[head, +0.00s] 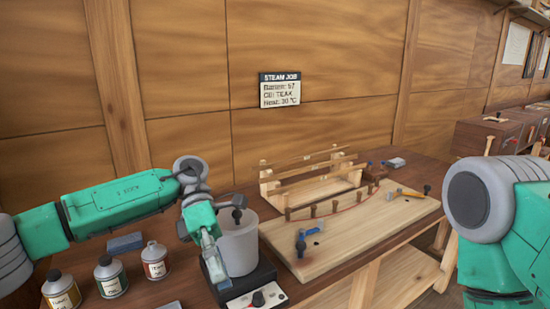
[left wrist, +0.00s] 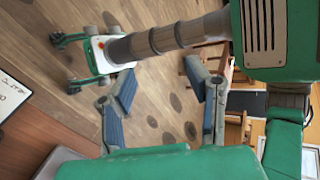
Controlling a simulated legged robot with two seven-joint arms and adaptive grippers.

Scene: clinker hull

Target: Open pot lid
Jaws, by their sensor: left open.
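A light grey pot (head: 239,249) stands on a dark hotplate-like base (head: 262,274) near the front left of the bench. A dark knobbed piece shows above its rim; I cannot tell whether it belongs to a lid or to my gripper. My left gripper (head: 214,258) is at the pot's left side, pointing down and close to its wall. In the left wrist view my left gripper (left wrist: 163,98) has its two blue-padded fingers wide apart, with nothing between them. My right arm enters at the right edge, but its gripper is out of view.
Several small cans, one being a red-labelled can (head: 155,261), stand left of the pot near a blue-grey block (head: 125,243). A wooden board (head: 345,240) with a rib jig and tools lies to the right. A sign (head: 280,89) hangs on the wall.

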